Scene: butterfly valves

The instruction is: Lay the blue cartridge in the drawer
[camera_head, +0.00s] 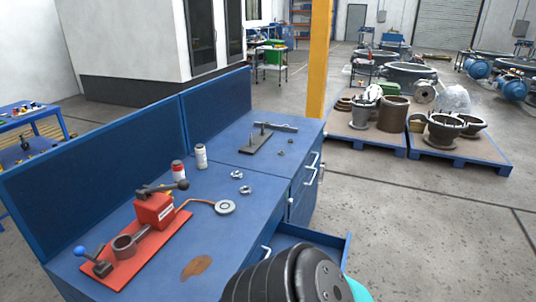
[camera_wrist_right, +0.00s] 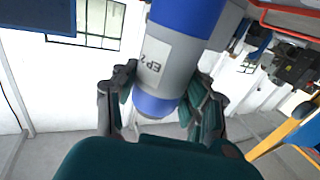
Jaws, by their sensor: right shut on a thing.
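The blue cartridge (camera_wrist_right: 190,18) fills the upper middle of the right wrist view. It has a grey-white label band with dark lettering that starts "EP". My right gripper (camera_wrist_right: 166,92) is shut on it, with a dark finger on each side near its lower end. The cartridge's upper end runs out of that picture. The open blue drawer (camera_head: 346,250) sticks out from the front of the blue workbench in the head view. My dark arm hides much of the drawer's near part, and its inside shows only in part. My left gripper is not in view.
The workbench top (camera_head: 230,222) carries a red clamp fixture (camera_head: 155,210), a red-and-white can (camera_head: 178,171), a white can (camera_head: 201,156) and small metal parts. A blue back panel (camera_head: 100,165) stands behind. Open floor (camera_head: 410,225) lies to the right.

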